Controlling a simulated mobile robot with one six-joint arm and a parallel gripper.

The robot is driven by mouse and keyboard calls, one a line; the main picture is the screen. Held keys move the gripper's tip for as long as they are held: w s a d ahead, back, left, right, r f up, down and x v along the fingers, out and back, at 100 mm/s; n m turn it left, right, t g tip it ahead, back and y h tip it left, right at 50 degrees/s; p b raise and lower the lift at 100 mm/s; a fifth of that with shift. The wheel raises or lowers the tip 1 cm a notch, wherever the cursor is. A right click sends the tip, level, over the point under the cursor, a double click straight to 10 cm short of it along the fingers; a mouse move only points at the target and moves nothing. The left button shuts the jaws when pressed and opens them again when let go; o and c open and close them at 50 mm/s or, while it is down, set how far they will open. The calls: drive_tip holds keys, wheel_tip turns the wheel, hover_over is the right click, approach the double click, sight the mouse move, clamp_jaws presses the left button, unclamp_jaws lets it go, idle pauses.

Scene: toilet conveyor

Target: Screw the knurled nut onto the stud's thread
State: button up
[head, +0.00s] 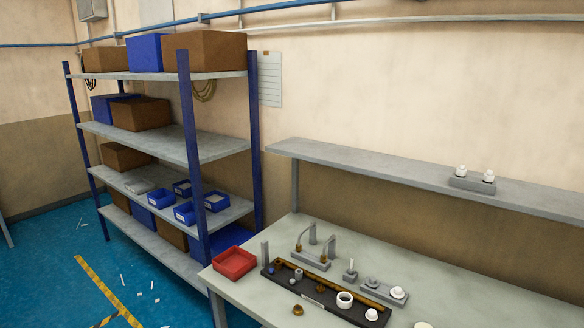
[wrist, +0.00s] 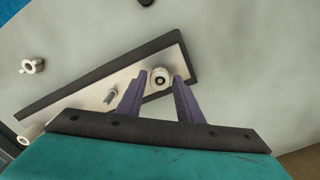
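In the wrist view my gripper (wrist: 160,75) has its two purple fingers apart, one on each side of a pale round piece with a dark ringed centre (wrist: 161,78). A gap shows on both sides of that piece. It is on a light, dark-edged plate (wrist: 178,57). A short grey stud-like pin (wrist: 110,96) rises from the same plate, left of the fingers. A pale ring with small side lugs (wrist: 33,66) lies off the plate at left. I cannot tell which round piece is the knurled nut. My gripper does not show in the head view.
The head view shows a bench (head: 440,305) with a black tray (head: 330,305) of small parts, a red bin (head: 234,263), a hooked fixture (head: 311,258) and a small block with an upright post (head: 350,271). A raised shelf (head: 400,174) runs behind. A blue-post rack (head: 190,150) stands left.

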drive_tip(key=c, duration=0.7)
drive_tip(key=shift+c, duration=0.2)
drive_tip(key=shift+m, duration=0.3)
drive_tip(key=shift+m, duration=2.3)
drive_tip(key=shift+m, duration=0.3)
drive_tip(key=shift+m+p, duration=0.35)
drive_tip(key=shift+m, duration=1.85)
